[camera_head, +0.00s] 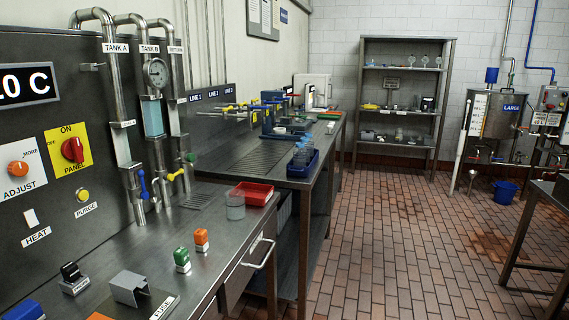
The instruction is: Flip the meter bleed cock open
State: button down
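No label reading meter bleed cock is legible, so I cannot tell which handle it is. A round gauge (156,72) sits on the tank B pipe, above a sight glass with blue liquid (153,117). Below are a blue lever handle (143,184), a yellow handle (175,175) and a green handle (191,157) on the pipes. Further back, several small valves with yellow and blue handles (240,106) stick out from the wall by the line labels. Whether any of these is open or closed is not clear. My gripper is not in view.
A blue rack of bottles (303,164) stands behind.

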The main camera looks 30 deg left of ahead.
aim_at(170, 177)
jog(key=u, duration=0.25)
jog(key=i, duration=1.5)
jog(key=u, duration=1.65)
jog(key=i, duration=0.75)
jog(key=u, duration=0.85)
